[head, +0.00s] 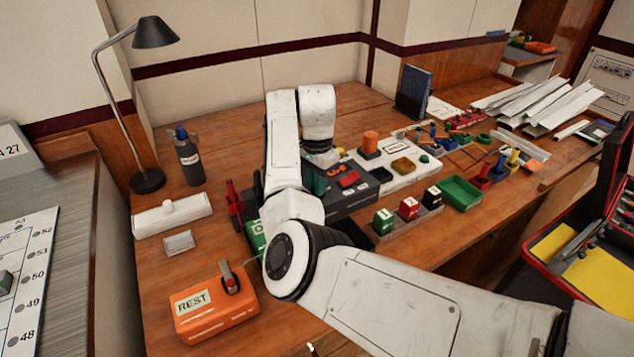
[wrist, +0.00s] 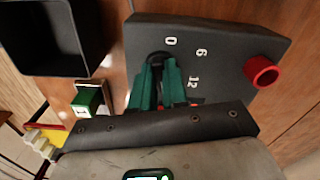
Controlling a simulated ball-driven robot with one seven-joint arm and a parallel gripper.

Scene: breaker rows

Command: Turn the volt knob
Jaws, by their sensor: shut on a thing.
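In the wrist view, a dark grey unit (wrist: 222,38) carries white marks 0, 6 and 12 around a black volt knob (wrist: 158,58). The teal fingers of my gripper (wrist: 158,76) are on either side of the knob and shut on it. The fingers hide most of the knob, so its pointer direction cannot be told. In the head view, the dark unit (head: 352,200) stands mid-desk, partly behind my arm. My gripper (head: 320,183) shows there only as a bit of teal at the unit.
A red round part (wrist: 262,72) sticks up at the unit's right in the wrist view. A black bin (wrist: 48,38) and green block (wrist: 88,102) lie to the left. In the head view, an orange REST box (head: 215,302) stands front left, a green tray (head: 460,193) right.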

